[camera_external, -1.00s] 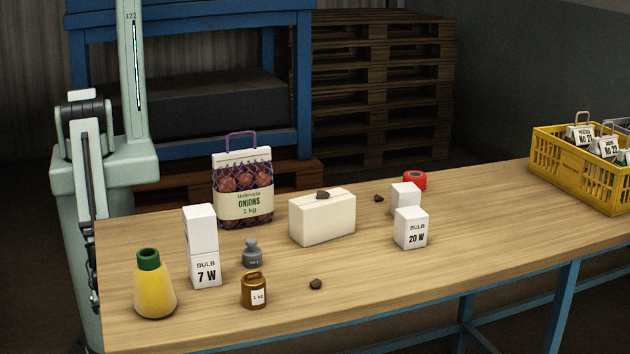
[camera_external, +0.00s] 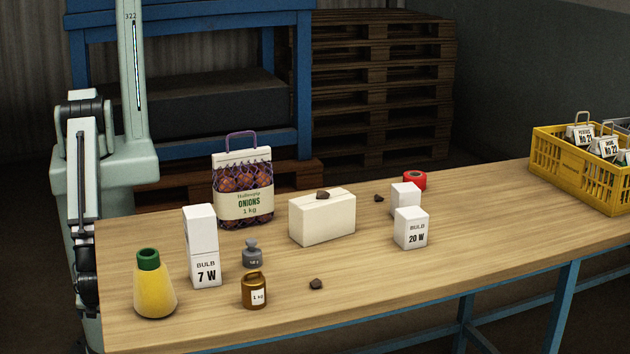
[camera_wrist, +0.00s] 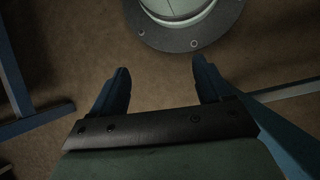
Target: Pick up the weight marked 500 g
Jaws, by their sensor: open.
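A small grey weight (camera_external: 252,255) with a knob on top stands on the table in the outside view, behind a brown weight. Its label is too small to read surely. The brown weight (camera_external: 253,291) has a loop handle and a label reading 1 kg. In the wrist view my gripper (camera_wrist: 158,78) is open and empty, its two dark fingers apart above the floor, with a round grey base plate beyond them. In the outside view my arm is folded at the left, off the table's left end, and the fingertips cannot be made out.
A yellow flask (camera_external: 154,290) and a tall 7 W bulb box (camera_external: 203,245) stand left of the weights. An onion bag (camera_external: 243,190) and a cream block (camera_external: 322,220) stand behind. A dark stone (camera_external: 316,284) lies to the right. The table's front right is clear.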

